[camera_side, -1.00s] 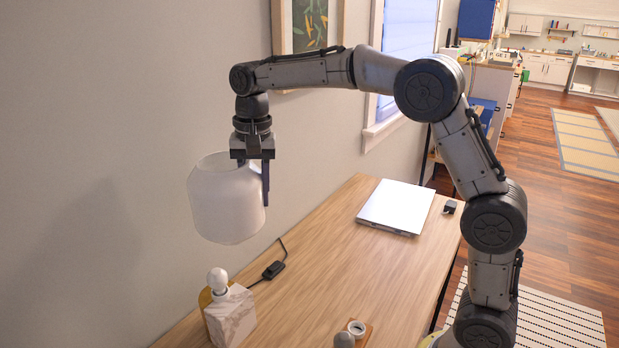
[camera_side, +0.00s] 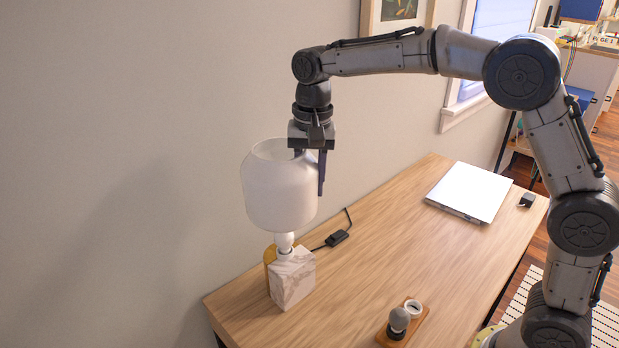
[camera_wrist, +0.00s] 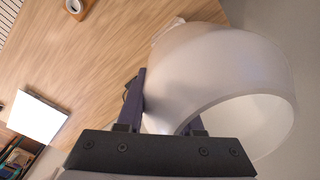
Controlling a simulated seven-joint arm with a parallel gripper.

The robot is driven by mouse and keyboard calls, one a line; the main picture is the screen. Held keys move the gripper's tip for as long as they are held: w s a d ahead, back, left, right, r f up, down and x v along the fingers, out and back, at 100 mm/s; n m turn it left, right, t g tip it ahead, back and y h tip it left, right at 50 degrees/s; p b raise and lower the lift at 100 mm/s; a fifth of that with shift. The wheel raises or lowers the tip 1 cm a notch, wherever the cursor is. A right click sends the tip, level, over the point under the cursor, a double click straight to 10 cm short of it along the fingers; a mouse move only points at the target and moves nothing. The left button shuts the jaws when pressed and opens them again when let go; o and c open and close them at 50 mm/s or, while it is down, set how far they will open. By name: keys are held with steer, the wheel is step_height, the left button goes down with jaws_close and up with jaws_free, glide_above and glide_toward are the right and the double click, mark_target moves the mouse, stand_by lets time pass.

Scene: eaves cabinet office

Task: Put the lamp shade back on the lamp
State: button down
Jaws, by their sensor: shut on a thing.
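The lamp shade (camera_side: 279,190), a frosted white open-ended cylinder, hangs roughly upright from my gripper (camera_side: 312,172). My gripper is shut on the shade's wall at its right side, one finger outside and the other partly hidden by the shade. In the wrist view the shade (camera_wrist: 215,75) fills the right half, with the gripper (camera_wrist: 165,118) at its wall. The lamp has a marble block base (camera_side: 292,279) with a white bulb (camera_side: 285,243) on top. The shade's lower edge is just above or around the bulb's top; I cannot tell which.
The lamp stands on a wooden table (camera_side: 385,250) near the wall. A black cord switch (camera_side: 336,238) lies behind it. A small wooden stand with a white ring (camera_side: 413,307) and a grey knob (camera_side: 398,321) sits in front. A closed laptop (camera_side: 469,191) lies farther back.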

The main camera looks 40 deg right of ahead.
mark_target(312, 161)
step_height(312, 161, down, 10)
steer(key=shift+r, duration=0.25)
stand_by(1.2)
stand_by(0.4)
steer(key=shift+c, duration=2.4)
jaws_free()
steer(key=shift+f, duration=0.1)
steer(key=r, duration=1.4)
steer(key=shift+s+d, duration=0.15)
steer(key=shift+d, duration=0.05)
